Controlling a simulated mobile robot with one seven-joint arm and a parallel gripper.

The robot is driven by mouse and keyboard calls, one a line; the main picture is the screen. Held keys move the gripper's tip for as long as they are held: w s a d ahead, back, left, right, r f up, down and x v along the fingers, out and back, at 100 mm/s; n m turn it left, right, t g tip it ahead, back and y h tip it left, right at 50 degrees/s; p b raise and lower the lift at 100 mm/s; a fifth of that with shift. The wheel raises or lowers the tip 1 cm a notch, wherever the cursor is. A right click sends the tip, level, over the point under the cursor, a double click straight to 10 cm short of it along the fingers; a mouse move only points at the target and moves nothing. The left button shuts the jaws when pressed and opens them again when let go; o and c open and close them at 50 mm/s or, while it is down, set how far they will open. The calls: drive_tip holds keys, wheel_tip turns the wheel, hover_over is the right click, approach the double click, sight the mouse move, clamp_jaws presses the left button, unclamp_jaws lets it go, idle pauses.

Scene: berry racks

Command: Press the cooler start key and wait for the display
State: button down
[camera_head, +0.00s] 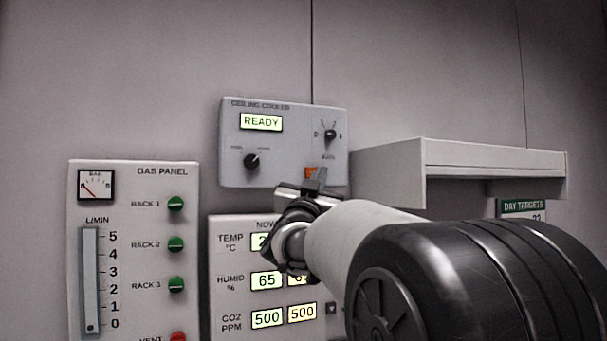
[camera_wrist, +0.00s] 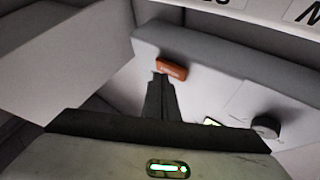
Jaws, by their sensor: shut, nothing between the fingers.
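The ceiling cooler panel (camera_head: 290,150) is a grey box on the wall. Its lit display (camera_head: 261,121) reads READY. An orange-red key (camera_head: 311,171) sits at its lower right, partly hidden by my gripper (camera_head: 317,181) in the head view. In the wrist view the orange key (camera_wrist: 172,69) lies just beyond the tips of my gripper (camera_wrist: 160,80). The fingers are shut together and empty, close to the key. I cannot tell whether they touch it.
Left is the gas panel (camera_head: 130,250) with green knobs. Below the cooler panel is a readout panel (camera_head: 232,300), partly hidden by my arm. A shelf (camera_head: 480,158) juts out at the right, close to my arm. The cooler panel also has a dark knob (camera_head: 251,161) and a small dial (camera_head: 330,134).

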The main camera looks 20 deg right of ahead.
drive_tip(key=shift+w, duration=0.45)
idle(0.5)
drive_tip(key=shift+s, duration=0.1)
drive_tip(key=shift+s+b, duration=0.45)
drive_tip(key=shift+s, duration=0.3)
drive_tip(key=s+b, duration=0.2)
drive_tip(key=s, duration=0.3)
idle(0.4)
idle(0.5)
